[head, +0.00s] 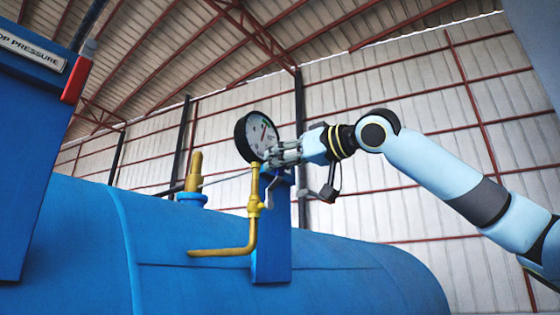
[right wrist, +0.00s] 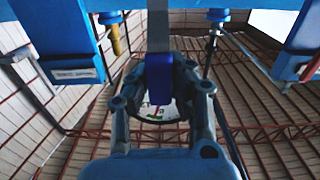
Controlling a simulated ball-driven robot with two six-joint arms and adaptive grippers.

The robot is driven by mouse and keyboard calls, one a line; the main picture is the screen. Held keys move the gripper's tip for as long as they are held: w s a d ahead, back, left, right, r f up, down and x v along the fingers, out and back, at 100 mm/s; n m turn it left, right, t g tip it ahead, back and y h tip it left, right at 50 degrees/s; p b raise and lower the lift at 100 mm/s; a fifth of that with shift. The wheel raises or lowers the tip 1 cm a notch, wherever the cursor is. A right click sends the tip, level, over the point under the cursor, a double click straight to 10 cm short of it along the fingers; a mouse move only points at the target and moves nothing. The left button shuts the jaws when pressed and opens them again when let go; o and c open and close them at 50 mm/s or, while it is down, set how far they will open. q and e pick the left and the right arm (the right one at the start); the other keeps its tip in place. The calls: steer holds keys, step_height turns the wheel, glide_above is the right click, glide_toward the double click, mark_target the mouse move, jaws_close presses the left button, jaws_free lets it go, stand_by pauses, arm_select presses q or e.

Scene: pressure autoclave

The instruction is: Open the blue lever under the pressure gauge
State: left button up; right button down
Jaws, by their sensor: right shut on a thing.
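The round pressure gauge (head: 257,136) with a black rim and white face stands on a brass pipe (head: 254,199) above the blue tank. My right gripper (head: 275,154) is just below and right of the gauge, coming in from the right. In the right wrist view, the dark blue lever (right wrist: 160,82) lies between the fingers of my right gripper (right wrist: 162,62), which is shut on it. The gauge face (right wrist: 152,110) shows behind the lever. In the head view the lever is largely hidden by the fingers. My left gripper is not in view.
The blue tank (head: 345,272) fills the bottom. A blue upright plate (head: 271,250) stands behind the brass pipe. A brass valve (head: 194,172) is to the left. A blue box with a sign (head: 30,48) and red part is at far left. Open air lies above the tank.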

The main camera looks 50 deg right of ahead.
steer(key=shift+f, duration=0.2)
steer(key=c, duration=1.1)
jaws_free()
steer(key=shift+r, duration=0.1)
steer(key=shift+r, duration=0.1)
steer(key=shift+s+d+r, duration=0.1)
steer(key=shift+d+r, duration=0.05)
steer(key=shift+r, duration=0.55)
steer(key=r, duration=0.8)
steer(key=shift+a+r, duration=0.2)
steer(key=shift+r, duration=0.05)
